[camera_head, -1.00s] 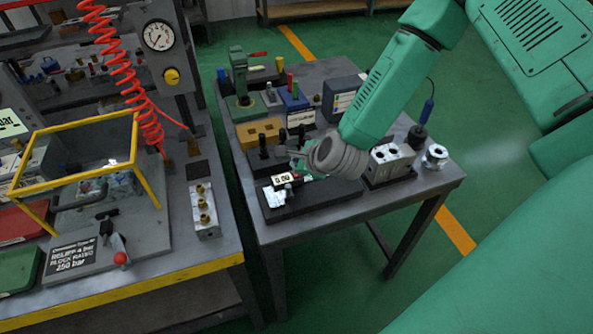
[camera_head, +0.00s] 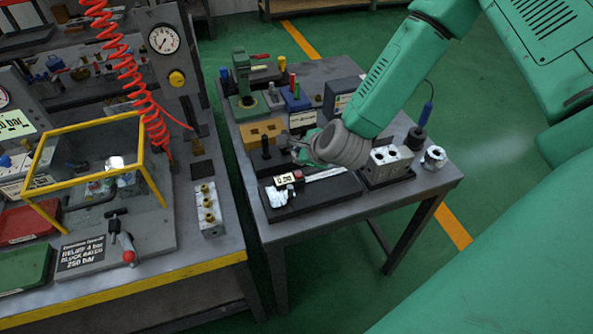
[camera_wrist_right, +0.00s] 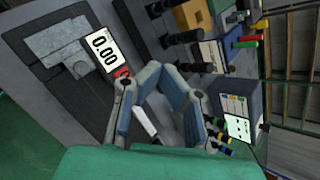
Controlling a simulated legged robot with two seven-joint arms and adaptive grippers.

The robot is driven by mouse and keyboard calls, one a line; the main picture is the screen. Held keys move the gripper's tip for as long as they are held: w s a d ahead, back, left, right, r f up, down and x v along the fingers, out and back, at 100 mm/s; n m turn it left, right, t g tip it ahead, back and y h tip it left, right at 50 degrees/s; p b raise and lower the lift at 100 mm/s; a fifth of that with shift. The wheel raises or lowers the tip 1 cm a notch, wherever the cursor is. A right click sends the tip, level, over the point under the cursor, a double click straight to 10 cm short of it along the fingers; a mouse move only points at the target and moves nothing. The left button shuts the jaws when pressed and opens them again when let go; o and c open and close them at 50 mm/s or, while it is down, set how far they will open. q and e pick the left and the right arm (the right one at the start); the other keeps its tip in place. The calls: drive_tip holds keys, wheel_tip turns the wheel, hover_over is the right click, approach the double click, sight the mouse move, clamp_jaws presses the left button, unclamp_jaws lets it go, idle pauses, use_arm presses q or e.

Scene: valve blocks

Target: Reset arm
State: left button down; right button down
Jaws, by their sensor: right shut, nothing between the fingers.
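My right gripper (camera_head: 290,146) is over the small grey table in the head view, above and behind a digital caliper. In the right wrist view its fingers (camera_wrist_right: 158,76) meet at the tips, with nothing between them. The caliper (camera_head: 289,180) lies on a black tray (camera_head: 335,194) and reads 0.00; it also shows in the right wrist view (camera_wrist_right: 103,47). The gripper is apart from it. Its fingers partly hide the caliper's bar in the wrist view. My left gripper is not in view.
A metal valve block (camera_head: 387,164) and a silver fitting (camera_head: 433,157) stand right of the tray. Yellow (camera_head: 263,132) and blue (camera_head: 295,97) holders stand behind. On the left, a workbench carries a yellow-framed guard (camera_head: 88,165) and a brass-fitted block (camera_head: 208,212).

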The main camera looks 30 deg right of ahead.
drive_tip(key=s+a+f+n, duration=0.1)
drive_tip(key=s+n, duration=0.1)
drive_tip(key=s+a+f+n+g, duration=0.1)
drive_tip(key=s+f+n, duration=0.1)
drive_tip(key=s, duration=0.1)
drive_tip(key=s+a+f+n+g+y, duration=0.1)
drive_tip(key=s+f+n, duration=0.1)
drive_tip(key=shift+s+a+n, duration=0.1)
drive_tip(key=shift+s+n, duration=0.05)
drive_tip(key=shift+n, duration=0.15)
drive_tip(key=s+f+n+g+b, duration=0.1)
drive_tip(key=s+f+n+g, duration=0.3)
drive_tip(key=s+n, duration=0.75)
drive_tip(key=s+f+n+g, duration=0.3)
drive_tip(key=s+n, duration=0.6)
drive_tip(key=s, duration=0.5)
drive_tip(key=w+f+b, duration=0.3)
drive_tip(key=f+b, duration=0.9)
drive_tip(key=shift+a+n+h, duration=0.15)
drive_tip(key=shift+n+h, duration=0.15)
drive_tip(key=shift+n, duration=0.15)
